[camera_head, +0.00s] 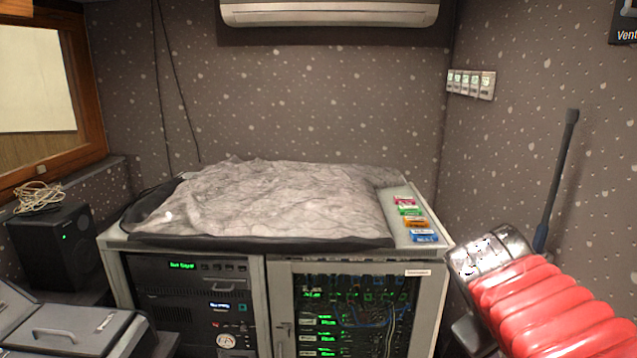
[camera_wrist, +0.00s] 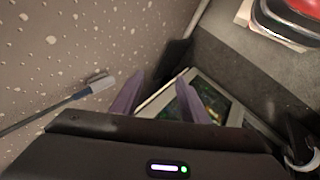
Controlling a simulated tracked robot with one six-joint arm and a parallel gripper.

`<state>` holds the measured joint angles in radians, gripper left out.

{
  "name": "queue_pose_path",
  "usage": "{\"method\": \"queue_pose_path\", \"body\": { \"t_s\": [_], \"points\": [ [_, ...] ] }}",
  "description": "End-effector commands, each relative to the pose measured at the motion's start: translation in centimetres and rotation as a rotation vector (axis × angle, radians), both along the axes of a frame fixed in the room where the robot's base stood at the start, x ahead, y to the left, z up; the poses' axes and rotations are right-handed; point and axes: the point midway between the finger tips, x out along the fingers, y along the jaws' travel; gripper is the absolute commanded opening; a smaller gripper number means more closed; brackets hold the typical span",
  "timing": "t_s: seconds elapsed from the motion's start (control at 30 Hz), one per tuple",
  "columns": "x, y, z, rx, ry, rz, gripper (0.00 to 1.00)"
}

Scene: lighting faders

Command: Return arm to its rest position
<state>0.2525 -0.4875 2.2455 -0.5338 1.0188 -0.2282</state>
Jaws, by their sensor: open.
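My arm (camera_head: 545,305) shows at the lower right of the head view as a red ribbed sleeve with a shiny metal collar, to the right of the rack cabinet. My gripper (camera_wrist: 160,78) shows in the wrist view as two dark purple-grey fingers spread apart, with nothing between them. The cabinet's glass-fronted door (camera_wrist: 212,100) appears beyond and between the fingers, tilted in that view. In the head view my gripper's fingers cannot be made out.
The rack cabinet (camera_head: 262,258) carries a crumpled grey cover (camera_head: 270,200) and coloured label blocks (camera_head: 411,212). A thin dark rod (camera_head: 557,175) stands near the right wall, also visible left of my fingers (camera_wrist: 60,104). A black speaker (camera_head: 55,247) stands at left.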

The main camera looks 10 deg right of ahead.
Motion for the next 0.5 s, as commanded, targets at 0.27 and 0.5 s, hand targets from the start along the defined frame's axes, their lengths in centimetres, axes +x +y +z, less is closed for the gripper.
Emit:
{"method": "queue_pose_path", "body": {
  "t_s": [0.27,0.5],
  "points": [
    [-0.5,10.1,-4.9,0.366,-0.186,-0.106,0.41],
    [-2.0,16.6,-6.9,0.57,-0.237,-0.108,0.41]
  ]
}}
